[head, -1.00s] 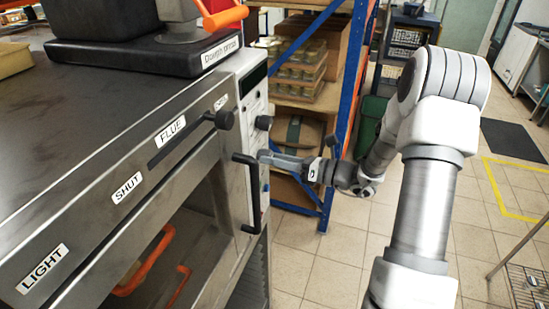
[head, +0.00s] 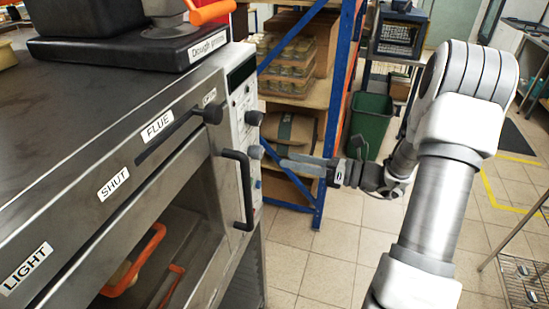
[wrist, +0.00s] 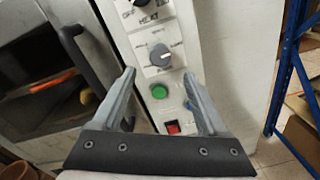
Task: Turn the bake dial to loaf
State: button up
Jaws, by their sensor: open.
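The oven's control panel (wrist: 128,30) carries a grey round dial (wrist: 160,55) with small lettering around it, too blurred to read; I take it as the bake dial. A pale pointer line shows on its face, towards the upper right. The dial also shows in the head view (head: 256,152) on the oven's front. My gripper (wrist: 158,76) is open and empty, its two fingers pointing at the panel with the grey dial between and just beyond the tips. In the head view my gripper (head: 268,150) is close in front of the dial; contact cannot be told.
A black dial (wrist: 147,5) marked heat sits above. Below are a green button (wrist: 159,91), a blue button (wrist: 189,104) and a red switch (wrist: 172,127). The black door handle (head: 240,190) stands out left of the panel. A blue-framed shelf (head: 335,120) stands behind.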

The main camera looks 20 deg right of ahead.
jog(key=v, duration=0.9)
jog(key=shift+d+b, duration=0.15)
jog(key=shift+b, duration=0.2)
jog(key=s+a+r+n+g+h, duration=0.1)
jog(key=s+a+r+n+g, duration=0.25)
jog(key=a+n, duration=0.2)
jog(key=s+a+r+n+g+h, duration=0.2)
jog(key=a+n+g, duration=0.3)
jog(key=a, duration=0.2)
jog(key=s+a+r+n+t+h, duration=0.1)
jog(key=s+r+n+t+h, duration=0.1)
jog(key=s+n+h, duration=0.3)
jog(key=s+a+r+n+t+h, duration=0.1)
jog(key=s+n+h, duration=0.5)
jog(key=n, duration=0.8)
jog(key=shift+s+r+t, duration=0.35)
jog(key=shift+s+r, duration=0.4)
jog(key=shift+r, duration=0.05)
